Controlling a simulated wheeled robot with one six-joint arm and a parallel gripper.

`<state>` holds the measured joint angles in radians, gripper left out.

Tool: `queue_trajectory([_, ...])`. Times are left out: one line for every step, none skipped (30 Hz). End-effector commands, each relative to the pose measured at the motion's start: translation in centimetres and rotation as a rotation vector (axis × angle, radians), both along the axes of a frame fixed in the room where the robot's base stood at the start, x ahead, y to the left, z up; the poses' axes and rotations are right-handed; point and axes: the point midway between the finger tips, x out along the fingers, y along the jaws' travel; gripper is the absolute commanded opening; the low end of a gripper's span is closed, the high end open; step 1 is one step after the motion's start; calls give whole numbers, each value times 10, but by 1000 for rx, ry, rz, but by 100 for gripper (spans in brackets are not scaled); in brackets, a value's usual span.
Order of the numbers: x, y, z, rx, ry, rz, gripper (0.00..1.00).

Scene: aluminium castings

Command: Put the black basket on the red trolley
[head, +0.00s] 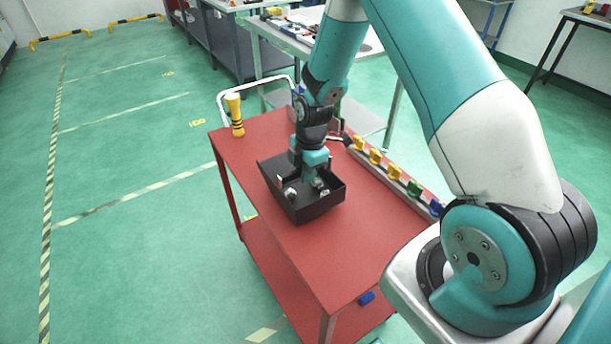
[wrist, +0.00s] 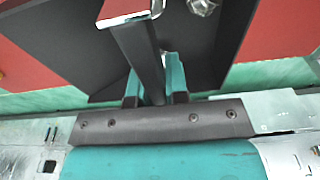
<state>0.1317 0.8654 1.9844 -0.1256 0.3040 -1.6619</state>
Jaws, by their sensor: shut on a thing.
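The black basket (head: 318,206) is over the top of the red trolley (head: 335,252), near its middle. It holds a few silver castings (head: 290,193). My gripper (head: 307,170) reaches down into the basket from above. In the wrist view its two teal fingers (wrist: 153,84) are closed on a dark bar of the basket (wrist: 215,55), with red trolley surface (wrist: 35,45) on both sides. I cannot tell whether the basket's underside touches the trolley top or hangs slightly above it.
A rail with yellow, green and blue clips (head: 395,171) runs along the right edge. A workbench (head: 280,37) stands behind.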

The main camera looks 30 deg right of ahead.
Motion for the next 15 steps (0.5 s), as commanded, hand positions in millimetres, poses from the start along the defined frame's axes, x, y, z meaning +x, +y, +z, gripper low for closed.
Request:
queue_trajectory([0, 0, -7, 0, 3, 0, 0])
queue_trajectory([0, 0, -10, 0, 2, 0, 0])
queue_trajectory([0, 0, -14, 0, 1, 0, 0])
queue_trajectory([0, 0, -16, 0, 1, 0, 0])
queue_trajectory([0, 0, -17, 0, 0, 1, 0])
queue_trajectory([0, 0, -18, 0, -1, 1, 0])
queue_trajectory([0, 0, -18, 0, -1, 1, 0])
queue_trajectory([0, 0, -18, 0, -2, 1, 0])
queue_trajectory([0, 0, -18, 0, -2, 1, 0])
queue_trajectory([0, 0, -18, 0, -2, 1, 0])
queue_trajectory([0, 0, -18, 0, -1, 1, 0])
queue_trajectory([0, 0, -18, 0, -1, 1, 0])
queue_trajectory([0, 0, -18, 0, -1, 1, 0])
queue_trajectory([0, 0, -19, 0, -1, 0, 0])
queue_trajectory([0, 0, -21, 0, -1, 0, 0])
